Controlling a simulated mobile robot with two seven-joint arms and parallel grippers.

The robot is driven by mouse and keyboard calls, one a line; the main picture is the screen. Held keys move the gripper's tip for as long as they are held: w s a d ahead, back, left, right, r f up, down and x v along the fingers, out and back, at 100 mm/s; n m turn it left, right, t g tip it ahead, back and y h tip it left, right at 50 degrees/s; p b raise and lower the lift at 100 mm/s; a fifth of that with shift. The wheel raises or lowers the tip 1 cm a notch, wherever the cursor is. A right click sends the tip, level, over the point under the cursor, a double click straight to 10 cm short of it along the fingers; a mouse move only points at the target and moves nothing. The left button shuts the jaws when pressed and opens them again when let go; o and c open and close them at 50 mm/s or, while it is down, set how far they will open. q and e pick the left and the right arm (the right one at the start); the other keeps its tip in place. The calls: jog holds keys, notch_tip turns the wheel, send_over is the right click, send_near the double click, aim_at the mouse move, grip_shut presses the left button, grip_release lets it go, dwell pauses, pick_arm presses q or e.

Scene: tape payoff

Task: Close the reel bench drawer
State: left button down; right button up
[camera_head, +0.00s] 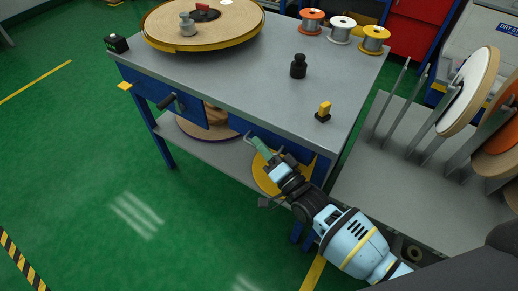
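The reel bench (235,85) has a grey top and a blue frame. A blue front panel (197,112) with a dark handle (167,101) is under the left part of the top. Another blue front (300,148) is under the right part, partly hidden behind my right gripper. I cannot tell which front is the drawer or how far it stands out. My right gripper (262,147) is at the bench's front side, just below the top edge, with a green fingertip toward the right blue front. Its finger gap and any contact are unclear. My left gripper is out of view.
A large wooden reel (204,24), a black weight (299,66) and several spools, one orange (312,21), stand on top. A yellow disc (262,178) is on the lower shelf (225,157). A reel rack (400,165) stands right. The green floor left is clear.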

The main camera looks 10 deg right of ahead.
jog(key=o, duration=0.3)
jog(key=shift+d, duration=0.1)
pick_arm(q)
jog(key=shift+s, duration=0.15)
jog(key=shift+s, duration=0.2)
pick_arm(e)
jog(key=shift+f, duration=0.15)
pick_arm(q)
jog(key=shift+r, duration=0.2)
pick_arm(e)
jog(key=v, duration=0.7)
jog(key=shift+s, duration=0.35)
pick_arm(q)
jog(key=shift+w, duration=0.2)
